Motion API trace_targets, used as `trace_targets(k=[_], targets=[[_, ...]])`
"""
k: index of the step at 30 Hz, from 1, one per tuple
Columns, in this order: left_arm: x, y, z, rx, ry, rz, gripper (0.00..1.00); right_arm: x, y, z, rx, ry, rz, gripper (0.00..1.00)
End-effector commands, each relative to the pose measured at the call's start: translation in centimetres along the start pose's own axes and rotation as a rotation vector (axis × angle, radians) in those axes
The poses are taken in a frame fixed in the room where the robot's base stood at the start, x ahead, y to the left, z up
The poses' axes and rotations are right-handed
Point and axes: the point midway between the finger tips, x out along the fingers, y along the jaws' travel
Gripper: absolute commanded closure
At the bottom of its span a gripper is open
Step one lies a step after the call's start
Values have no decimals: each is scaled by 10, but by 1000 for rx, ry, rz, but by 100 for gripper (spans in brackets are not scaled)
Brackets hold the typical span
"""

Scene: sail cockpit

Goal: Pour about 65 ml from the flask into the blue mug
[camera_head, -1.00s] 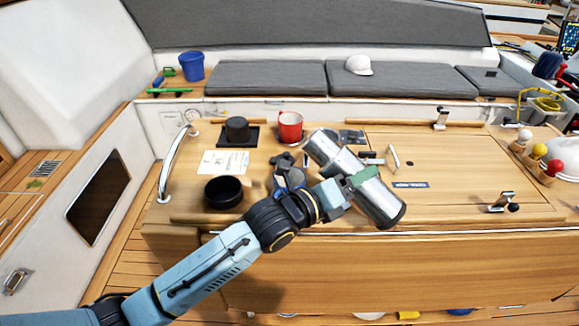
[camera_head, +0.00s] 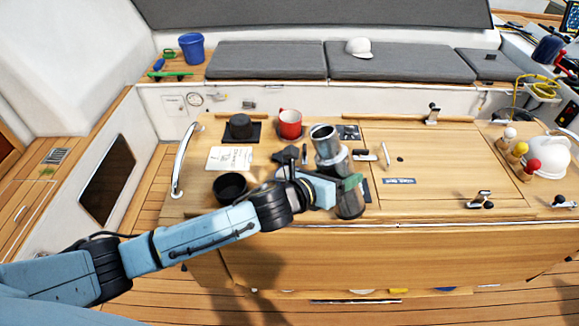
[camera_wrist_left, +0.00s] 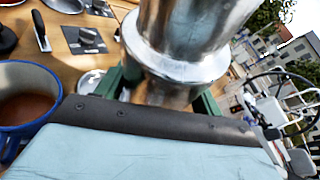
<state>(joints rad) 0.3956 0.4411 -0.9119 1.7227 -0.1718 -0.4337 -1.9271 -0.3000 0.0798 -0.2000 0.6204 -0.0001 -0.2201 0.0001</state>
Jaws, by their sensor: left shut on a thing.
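My left gripper (camera_head: 342,184) is shut on the steel flask (camera_head: 327,152) and holds it nearly upright above the table, its top leaning a little left. The flask's open top faces up in the head view. In the left wrist view the flask (camera_wrist_left: 185,45) stands between the green fingers of the gripper (camera_wrist_left: 165,92). The blue mug (camera_wrist_left: 52,84) is at the left of that view, beside the gripper, with brown liquid in it. In the head view my wrist mostly hides the mug. No stream of liquid shows. My right gripper is out of view.

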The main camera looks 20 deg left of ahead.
Motion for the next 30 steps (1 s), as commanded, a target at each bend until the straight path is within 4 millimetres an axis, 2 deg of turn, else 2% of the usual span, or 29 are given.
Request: trace_targets(k=[1, 13, 21, 30], targets=[[-1, -2, 6, 26, 4, 9, 70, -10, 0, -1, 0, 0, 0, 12], [-1, 0, 7, 224, 54, 94, 70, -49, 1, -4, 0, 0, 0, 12], [-1, 9, 3, 363, 88, 156, 70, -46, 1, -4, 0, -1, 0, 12], [-1, 10, 3, 385, 94, 166, 70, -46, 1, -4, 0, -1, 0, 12]])
